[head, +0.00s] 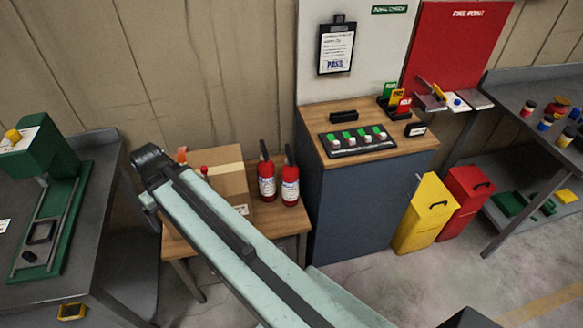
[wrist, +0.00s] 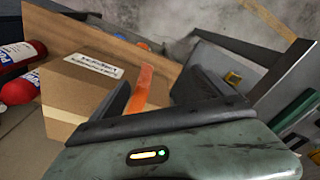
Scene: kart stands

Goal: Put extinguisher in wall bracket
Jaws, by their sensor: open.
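Two red extinguishers with black tops and white labels, a left one (head: 266,181) and a right one (head: 290,180), stand upright on a small wooden table (head: 287,219). Parts of them show at the left edge of the wrist view (wrist: 18,58). A red fire point board (head: 452,45) hangs at the back right; a grey holder (head: 431,101) on its lower edge may be the wall bracket, but its form is unclear. My gripper (wrist: 160,88) is open, left of the extinguishers and near a cardboard box (head: 217,172). An orange strip (wrist: 141,88) shows between its fingers; I cannot tell whether they touch it.
A wooden-topped cabinet (head: 380,150) with a black tray (head: 357,141) stands right of the small table. Yellow (head: 427,213) and red (head: 465,200) bins stand beside it. A grey bench (head: 105,165) with a green machine is left. Open floor lies at the front right.

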